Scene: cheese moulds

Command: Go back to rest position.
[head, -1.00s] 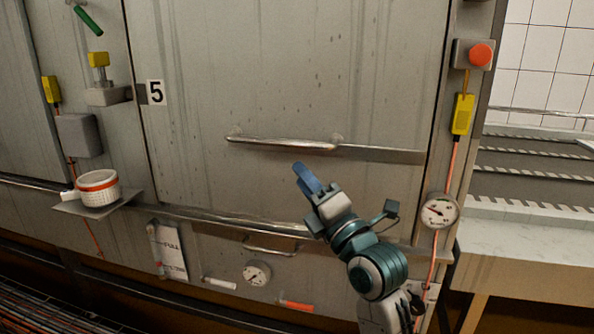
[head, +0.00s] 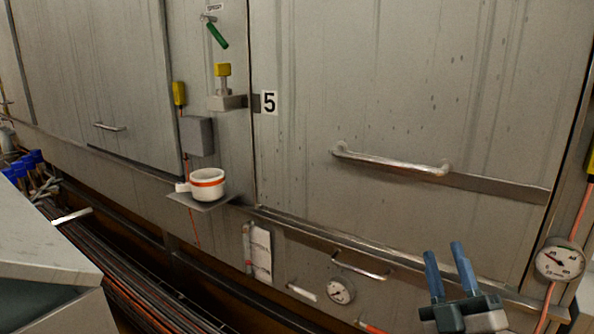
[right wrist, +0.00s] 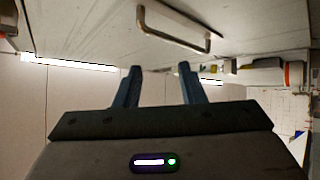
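My right gripper (head: 449,272) is at the lower right of the head view, its two blue fingers spread apart with nothing between them. It is in front of the large grey door panel marked 5, below and right of the long metal handle (head: 392,162). In the right wrist view the gripper (right wrist: 159,75) also shows open and empty, with a metal handle (right wrist: 172,30) beyond the fingertips. My left gripper is in neither view.
A white mould with an orange band (head: 207,185) stands on a small shelf left of the door. A pressure gauge (head: 560,260) is at the right edge, another gauge (head: 341,289) low in the middle. A pale worktop (head: 40,235) juts in at lower left.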

